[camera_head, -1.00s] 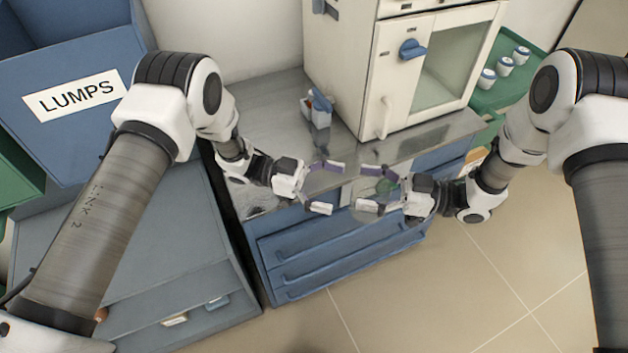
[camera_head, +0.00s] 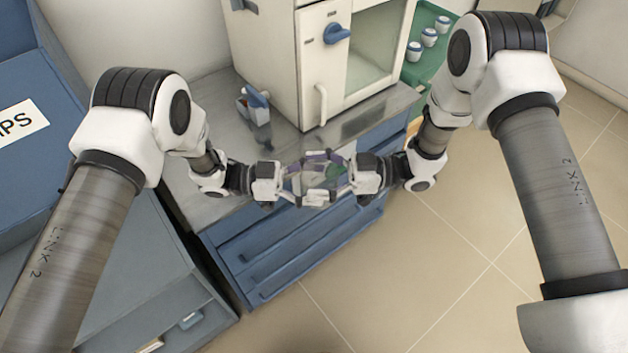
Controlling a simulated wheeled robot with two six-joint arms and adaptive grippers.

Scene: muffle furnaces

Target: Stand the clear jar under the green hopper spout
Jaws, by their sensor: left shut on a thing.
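The clear jar (camera_head: 316,181) is hard to make out; a see-through shape with a greenish tint shows between my two grippers, in front of the bench edge. My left gripper (camera_head: 303,178) is shut on the jar from the left. My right gripper (camera_head: 334,177) faces it from the right, with its fingers around or beside the same jar. The fingers overlap in the picture, so I cannot tell whether the right one grips. No green hopper or spout shows.
The white furnace (camera_head: 312,70) with a blue knob stands on the grey metal bench (camera_head: 222,125). A small caddy (camera_head: 254,105) is left of it. Blue drawers (camera_head: 290,250) lie below; open floor is at right.

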